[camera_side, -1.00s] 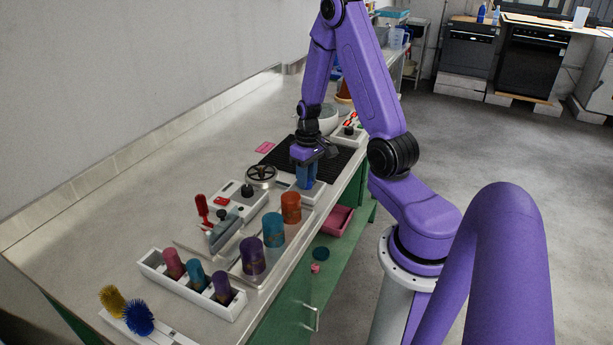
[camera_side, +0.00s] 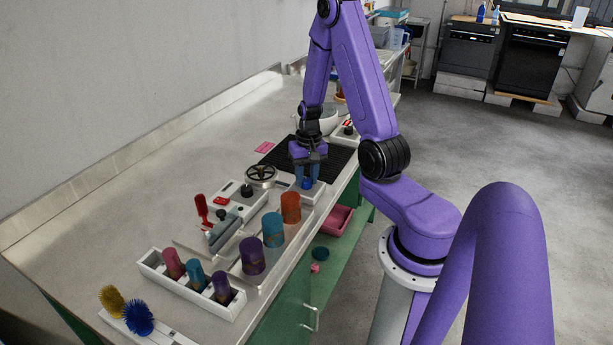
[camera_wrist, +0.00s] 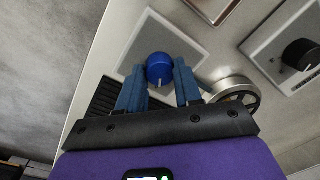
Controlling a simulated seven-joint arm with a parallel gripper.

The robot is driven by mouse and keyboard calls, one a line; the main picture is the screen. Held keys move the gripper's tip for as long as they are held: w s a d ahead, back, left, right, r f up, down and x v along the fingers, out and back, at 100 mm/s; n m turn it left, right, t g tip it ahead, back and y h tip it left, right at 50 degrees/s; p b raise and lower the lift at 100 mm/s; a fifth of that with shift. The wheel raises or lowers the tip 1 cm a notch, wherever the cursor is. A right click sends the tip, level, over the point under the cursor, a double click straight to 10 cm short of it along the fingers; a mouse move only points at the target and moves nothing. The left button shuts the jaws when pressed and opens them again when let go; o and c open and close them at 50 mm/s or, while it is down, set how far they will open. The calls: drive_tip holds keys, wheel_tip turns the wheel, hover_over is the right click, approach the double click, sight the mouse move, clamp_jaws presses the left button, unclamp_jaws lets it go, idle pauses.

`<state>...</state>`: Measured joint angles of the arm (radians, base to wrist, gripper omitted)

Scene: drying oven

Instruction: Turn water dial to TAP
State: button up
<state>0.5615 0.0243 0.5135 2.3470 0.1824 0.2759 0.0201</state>
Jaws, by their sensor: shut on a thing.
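The blue dial (camera_wrist: 159,66) is a round knob with a white pointer line on a grey square plate (camera_wrist: 138,45). In the wrist view its line points toward the bottom of the picture. No TAP label is readable. The dial also shows in the side view (camera_side: 307,183), low between the fingers. My gripper (camera_wrist: 158,76) has blue fingers, one on each side of the dial, and is shut on it. In the side view my gripper (camera_side: 308,176) points down at the bench's front edge.
A spoked handwheel (camera_side: 262,175) and a black knob (camera_side: 246,190) on a pale box stand close by. A black ribbed mat (camera_side: 340,162) lies behind. Coloured cups, including an orange one (camera_side: 291,207), stand nearer the camera. The bench is clear toward the wall.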

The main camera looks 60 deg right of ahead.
sight(309, 179)
idle(0.3)
drive_tip(key=o, duration=1)
drive_tip(key=shift+o, duration=0.2)
drive_tip(key=shift+r, duration=0.1)
wheel_tip(309, 179, up, 17)
drive_tip(key=shift+s+d, duration=0.3)
drive_tip(key=shift+r, duration=0.1)
drive_tip(key=s+a+n, duration=0.2)
drive_tip(key=a+n, duration=0.8)
drive_tip(key=a, duration=0.8)
drive_tip(key=s+a+n, duration=0.4)
drive_tip(key=s+n, duration=0.1)
drive_tip(key=s, duration=0.2)
drive_tip(key=s+a+f+n, duration=0.1)
drive_tip(key=s+a+n, duration=0.4)
drive_tip(key=s, duration=0.3)
drive_tip(key=shift+s+f+n, duration=0.15)
drive_tip(key=shift+f+n, duration=0.05)
drive_tip(key=shift+n, duration=0.6)
